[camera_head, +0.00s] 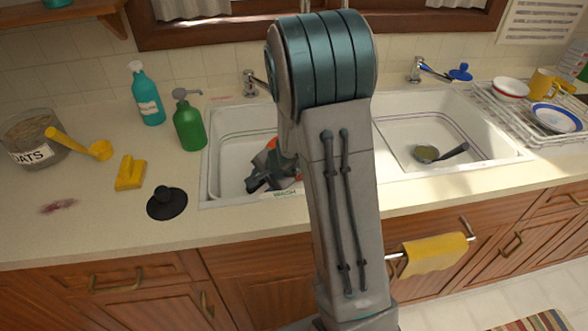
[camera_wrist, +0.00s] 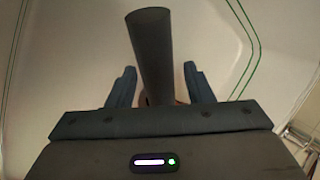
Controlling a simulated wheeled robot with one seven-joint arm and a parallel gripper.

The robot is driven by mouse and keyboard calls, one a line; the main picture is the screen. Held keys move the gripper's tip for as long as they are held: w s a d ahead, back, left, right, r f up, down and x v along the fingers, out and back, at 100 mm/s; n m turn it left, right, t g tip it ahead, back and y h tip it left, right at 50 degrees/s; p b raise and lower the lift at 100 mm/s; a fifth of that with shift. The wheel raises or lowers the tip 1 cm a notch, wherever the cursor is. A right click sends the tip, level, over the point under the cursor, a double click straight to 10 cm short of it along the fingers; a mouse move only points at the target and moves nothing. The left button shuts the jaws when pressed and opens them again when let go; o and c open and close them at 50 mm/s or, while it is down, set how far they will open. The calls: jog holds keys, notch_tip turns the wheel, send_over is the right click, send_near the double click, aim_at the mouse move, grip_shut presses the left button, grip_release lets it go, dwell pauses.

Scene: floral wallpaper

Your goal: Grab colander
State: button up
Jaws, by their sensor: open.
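My gripper (camera_head: 262,172) is low in the left sink basin, partly hidden behind my arm in the head view. In the wrist view its two blue-grey fingers (camera_wrist: 160,72) stand apart. A dark grey bar like a handle (camera_wrist: 154,45) runs up between them, with a gap on each side. What the bar belongs to is hidden behind the gripper body, so I cannot tell if it is the colander. A small orange patch (camera_head: 271,144) shows by the gripper. In the right basin lies a small round utensil with a dark handle (camera_head: 426,153), its type unclear.
The left basin's front rim (camera_head: 230,199) carries a WASH label. A green soap bottle (camera_head: 188,125), a teal bottle (camera_head: 147,95) and a black plunger-like stopper (camera_head: 167,204) stand left of the sink. A dish rack (camera_head: 505,118) is at right. The faucet (camera_head: 255,82) rises behind.

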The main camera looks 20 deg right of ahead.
grip_shut()
jog(key=shift+r, duration=0.1)
